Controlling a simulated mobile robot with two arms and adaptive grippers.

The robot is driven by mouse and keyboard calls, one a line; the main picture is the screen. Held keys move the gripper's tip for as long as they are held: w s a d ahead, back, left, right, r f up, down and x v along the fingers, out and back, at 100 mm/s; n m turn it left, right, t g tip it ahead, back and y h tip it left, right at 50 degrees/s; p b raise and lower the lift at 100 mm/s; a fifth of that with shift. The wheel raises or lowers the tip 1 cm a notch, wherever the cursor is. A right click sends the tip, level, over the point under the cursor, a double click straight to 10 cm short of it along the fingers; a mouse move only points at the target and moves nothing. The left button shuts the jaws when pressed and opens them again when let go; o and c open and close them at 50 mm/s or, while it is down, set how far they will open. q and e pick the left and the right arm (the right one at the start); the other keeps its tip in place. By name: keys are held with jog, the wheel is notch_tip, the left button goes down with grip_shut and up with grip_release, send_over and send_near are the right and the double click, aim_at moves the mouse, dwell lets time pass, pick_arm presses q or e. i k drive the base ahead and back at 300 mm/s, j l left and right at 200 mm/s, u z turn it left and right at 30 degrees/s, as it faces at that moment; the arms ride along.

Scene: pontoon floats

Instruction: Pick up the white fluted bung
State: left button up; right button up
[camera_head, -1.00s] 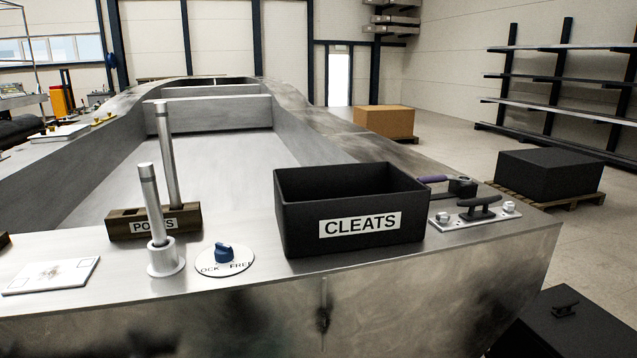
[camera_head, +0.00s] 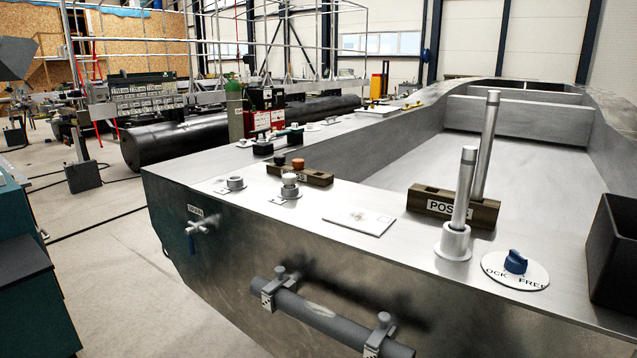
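A small white-topped piece (camera_head: 289,180), possibly the white fluted bung, sits upright in a metal fitting (camera_head: 287,193) on the pontoon's deck, left of centre. It is too small to make out fluting. Just behind it is a brown wooden rack (camera_head: 319,178) with a partly hidden label. An orange bung-like piece (camera_head: 298,164) and a dark one (camera_head: 280,160) show at the rack. Neither of my grippers is in view.
A metal ring fitting (camera_head: 235,183) lies left of the white piece, and a white plate (camera_head: 358,221) lies to its right. Further right are a posts rack (camera_head: 423,201), an upright post (camera_head: 463,190), a lock/free dial (camera_head: 515,270) and a black bin (camera_head: 615,250).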

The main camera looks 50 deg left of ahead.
aim_at(289, 180)
jog(key=u, duration=1.75)
jog(key=i+j+z, duration=0.1)
jog(key=i+j, duration=0.25)
jog(key=j, duration=0.3)
jog(key=i+j+z, duration=0.15)
jog(key=i+j, duration=0.2)
jog(key=j, duration=0.3)
jog(key=i+j+z, duration=0.15)
jog(key=j, duration=0.2)
jog(key=i+j+z, duration=0.1)
jog(key=j, duration=0.25)
